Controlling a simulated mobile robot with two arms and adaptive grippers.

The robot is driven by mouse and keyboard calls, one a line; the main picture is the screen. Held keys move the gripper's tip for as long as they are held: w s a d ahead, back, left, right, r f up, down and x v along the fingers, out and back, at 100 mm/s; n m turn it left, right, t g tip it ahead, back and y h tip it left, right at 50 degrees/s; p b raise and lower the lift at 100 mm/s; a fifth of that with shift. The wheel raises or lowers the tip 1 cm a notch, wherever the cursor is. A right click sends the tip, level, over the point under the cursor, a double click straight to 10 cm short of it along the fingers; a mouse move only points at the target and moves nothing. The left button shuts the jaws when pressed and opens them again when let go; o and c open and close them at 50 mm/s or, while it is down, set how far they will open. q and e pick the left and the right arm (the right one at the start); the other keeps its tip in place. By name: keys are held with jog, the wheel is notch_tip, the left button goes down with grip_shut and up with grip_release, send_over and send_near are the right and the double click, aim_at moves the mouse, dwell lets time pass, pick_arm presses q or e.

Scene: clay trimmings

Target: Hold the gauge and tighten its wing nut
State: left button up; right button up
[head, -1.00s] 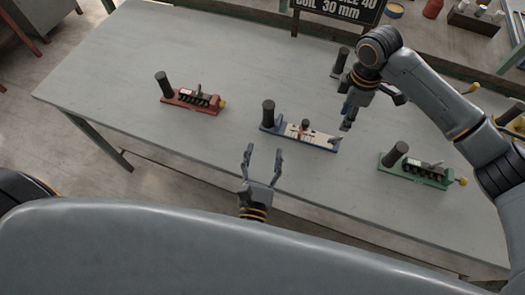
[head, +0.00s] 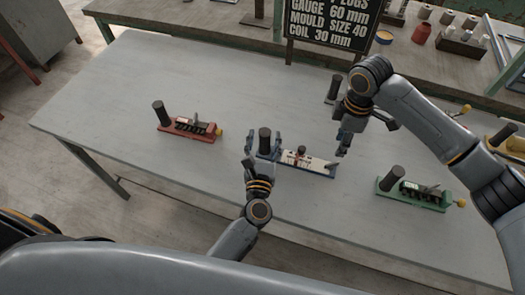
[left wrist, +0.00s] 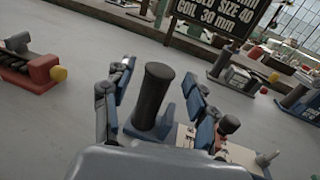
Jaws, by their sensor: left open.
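A red gauge (head: 186,127) lies left and a green gauge (head: 412,193) right. Another dark post (head: 333,88) stands behind my right gripper, and a yellow piece (head: 503,135) is far right. A black sign (head: 335,25) reads gauge 60 mm. The left tabletop (head: 110,90) is clear.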

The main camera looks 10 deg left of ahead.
pick_arm(q)
jog(key=shift+w+a, duration=0.1)
jog(key=shift+w, duration=0.4)
grip_shut()
pick_arm(e)
jog(key=shift+c, duration=0.7)
